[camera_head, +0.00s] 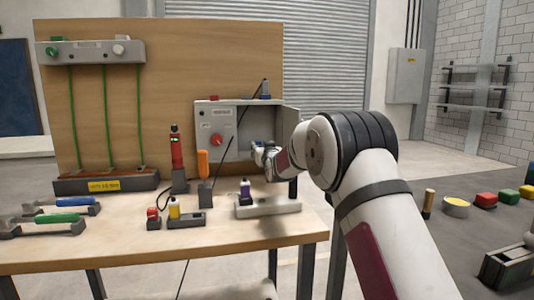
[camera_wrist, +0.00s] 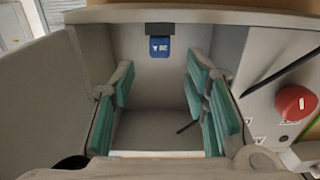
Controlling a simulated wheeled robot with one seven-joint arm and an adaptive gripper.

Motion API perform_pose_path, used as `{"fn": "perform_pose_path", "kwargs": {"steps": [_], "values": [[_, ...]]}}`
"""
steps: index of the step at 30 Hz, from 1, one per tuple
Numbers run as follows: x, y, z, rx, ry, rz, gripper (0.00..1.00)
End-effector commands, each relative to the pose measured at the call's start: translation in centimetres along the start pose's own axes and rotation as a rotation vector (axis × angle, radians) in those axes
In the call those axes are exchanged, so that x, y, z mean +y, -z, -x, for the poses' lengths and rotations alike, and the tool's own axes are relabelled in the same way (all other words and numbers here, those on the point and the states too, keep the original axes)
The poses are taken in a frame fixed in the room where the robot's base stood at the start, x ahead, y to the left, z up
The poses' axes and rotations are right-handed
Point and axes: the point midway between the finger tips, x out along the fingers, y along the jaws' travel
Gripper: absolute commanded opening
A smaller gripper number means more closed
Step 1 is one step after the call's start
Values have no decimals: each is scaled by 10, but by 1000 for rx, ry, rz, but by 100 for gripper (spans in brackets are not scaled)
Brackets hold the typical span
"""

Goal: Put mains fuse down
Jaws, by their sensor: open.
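A small blue block with pale markings (camera_wrist: 160,46), which looks like the mains fuse, sits against a dark holder (camera_wrist: 159,29) inside the grey switch box. My gripper (camera_wrist: 160,88) is open, its teal finger pads apart with nothing between them. In the wrist view the block shows beyond the fingertips, midway between them and apart from both. In the head view my gripper (camera_head: 263,154) is at the open front of the switch box (camera_head: 208,107), and my arm hides part of the box.
A red knob (camera_head: 216,139) is beside the box opening; it also shows in the wrist view (camera_wrist: 296,103). A black cable (camera_head: 246,114) crosses the box front. The open door (camera_wrist: 40,105) borders the opening. Several tools and small blocks stand on the wooden bench (camera_head: 130,238).

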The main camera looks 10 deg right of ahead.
Motion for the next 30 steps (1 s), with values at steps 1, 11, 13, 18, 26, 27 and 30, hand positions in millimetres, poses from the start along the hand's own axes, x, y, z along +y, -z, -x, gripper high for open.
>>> {"fn": "perform_pose_path", "kwargs": {"steps": [1, 11, 13, 18, 26, 27, 30], "values": [[0, 2, 8, 0, 0, 0, 42], [0, 1, 57, 0, 0, 0, 42], [0, 0, 64, 0, 0, 0, 42], [0, 0, 74, 1, 0, 0, 42], [0, 0, 75, 1, 0, 0, 42], [0, 0, 76, -1, 0, 0, 42], [0, 4, 82, -25, 0, 0, 42]]}}
